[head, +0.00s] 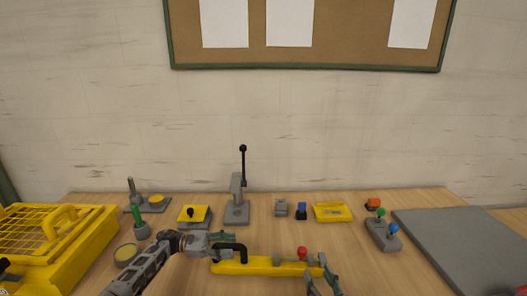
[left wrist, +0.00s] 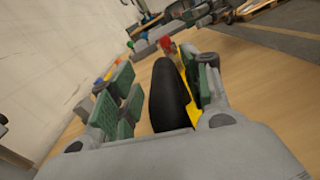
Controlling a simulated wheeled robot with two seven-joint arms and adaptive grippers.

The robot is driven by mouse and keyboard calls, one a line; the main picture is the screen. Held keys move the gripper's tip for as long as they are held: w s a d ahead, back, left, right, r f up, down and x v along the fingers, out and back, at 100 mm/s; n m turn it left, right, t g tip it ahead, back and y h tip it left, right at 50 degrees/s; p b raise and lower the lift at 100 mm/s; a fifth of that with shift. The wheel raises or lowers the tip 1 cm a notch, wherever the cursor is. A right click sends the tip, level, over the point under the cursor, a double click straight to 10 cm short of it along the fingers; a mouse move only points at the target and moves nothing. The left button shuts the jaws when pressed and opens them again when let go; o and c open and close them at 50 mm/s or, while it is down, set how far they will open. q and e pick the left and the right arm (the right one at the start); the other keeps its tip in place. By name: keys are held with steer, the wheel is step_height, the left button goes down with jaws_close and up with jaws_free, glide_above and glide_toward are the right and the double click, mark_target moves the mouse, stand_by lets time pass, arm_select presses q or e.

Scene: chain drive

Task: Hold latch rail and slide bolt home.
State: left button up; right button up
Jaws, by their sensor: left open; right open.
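The yellow latch rail (head: 255,269) lies along the front of the table. It has a black arched handle (head: 240,247) at its left end and a grey bolt with a red knob (head: 302,252) towards its right end. My left gripper (head: 229,247) is open at the handle. In the left wrist view the black handle (left wrist: 168,98) stands between its spread green-padded fingers, with the yellow rail (left wrist: 191,112) beside it and the red knob (left wrist: 167,45) beyond. My right gripper (head: 321,272) is open at the rail's right end, close to the bolt; contact is unclear.
A yellow crate (head: 85,235) stands at the left. A grey lever press (head: 238,205), small blocks and a yellow tray (head: 333,212) line the back. A grey joystick box (head: 383,234) and a bare grey mat (head: 455,240) are at the right.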

arm_select(q)
steer(key=shift+a, duration=0.1)
steer(key=a, duration=1.1)
steer(key=shift+w+a, duration=0.35)
stand_by(0.4)
stand_by(0.5)
step_height(320, 180, up, 9)
steer(key=p, duration=0.9)
steer(key=shift+r+p, duration=0.6)
steer(key=shift+r, duration=0.05)
